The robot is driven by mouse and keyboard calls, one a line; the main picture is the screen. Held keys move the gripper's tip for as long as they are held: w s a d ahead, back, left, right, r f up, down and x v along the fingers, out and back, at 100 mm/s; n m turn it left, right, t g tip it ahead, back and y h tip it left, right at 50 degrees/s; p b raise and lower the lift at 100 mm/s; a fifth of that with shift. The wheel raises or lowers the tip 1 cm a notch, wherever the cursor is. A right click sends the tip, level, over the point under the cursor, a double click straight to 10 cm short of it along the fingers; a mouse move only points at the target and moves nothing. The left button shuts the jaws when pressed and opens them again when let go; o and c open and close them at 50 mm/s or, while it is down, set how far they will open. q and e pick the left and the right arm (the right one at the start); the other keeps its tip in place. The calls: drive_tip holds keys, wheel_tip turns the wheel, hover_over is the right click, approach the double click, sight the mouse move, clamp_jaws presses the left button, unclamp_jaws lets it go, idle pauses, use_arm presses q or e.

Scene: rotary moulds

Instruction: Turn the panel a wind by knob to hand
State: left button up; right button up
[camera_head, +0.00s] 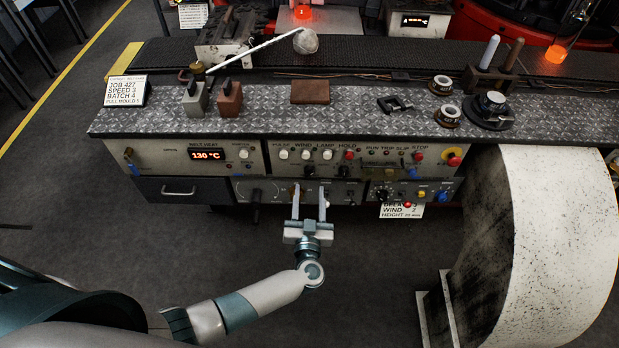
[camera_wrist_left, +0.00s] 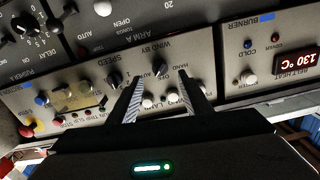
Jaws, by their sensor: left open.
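The wind by knob (camera_wrist_left: 160,68) is a small black knob on the grey panel A, with HAND and AUTO printed beside it. It shows in the left wrist view, where the picture is upside down. I cannot tell surely which word its pointer faces. In the head view the panel front (camera_head: 275,190) is partly hidden behind my fingers. My left gripper (camera_head: 309,192) is open in front of the panel. In the left wrist view its two fingers (camera_wrist_left: 159,80) stand on either side of the knob, with nothing seen held. My right gripper is not in view.
A black speed knob (camera_wrist_left: 114,80) sits close beside one finger. White push knobs (camera_head: 306,154) line the upper panel. The belt heat display (camera_head: 207,155) reads 130 °C. A drawer (camera_head: 180,190) is at left, a big pale curved housing (camera_head: 545,230) at right. The floor in front is clear.

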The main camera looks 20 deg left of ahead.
sight(309, 175)
use_arm(q)
drive_tip(key=shift+x, duration=2.95)
drive_tip(key=shift+c, duration=0.7)
drive_tip(key=c, duration=0.9)
